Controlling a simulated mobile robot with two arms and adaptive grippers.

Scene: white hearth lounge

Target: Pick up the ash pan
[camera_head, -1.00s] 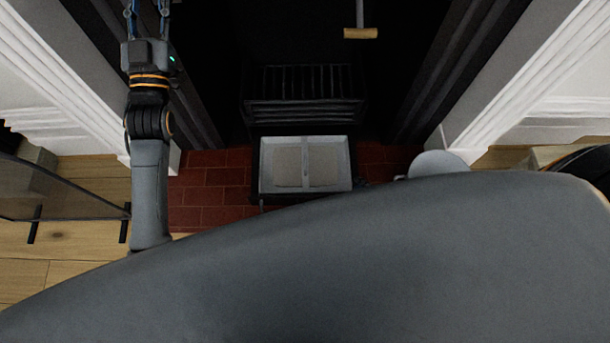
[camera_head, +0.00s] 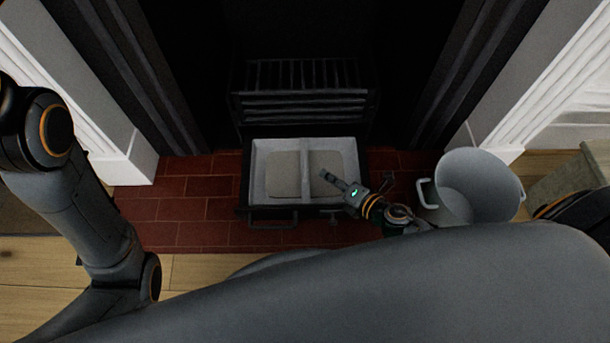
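The ash pan (camera_head: 258,166) is a pale grey rectangular tray with a divider down its middle and flat beige-grey contents in both halves. It sits in a dark, pulled-out frame below the fire grate (camera_head: 303,104), over the red tiles. My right gripper (camera_head: 332,179) is at the pan's right half, near its front right corner, pointing up and left. I cannot tell whether it touches the pan or how far its fingers are apart. My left arm shows at the left edge, but its gripper is out of view.
A pale bucket (camera_head: 478,188) with a side handle stands right of the pan, close to my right arm. A dark front handle (camera_head: 272,222) shows below the pan. Red hearth tiles (camera_head: 180,205) are bare to the left. White surrounds flank the dark fireplace.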

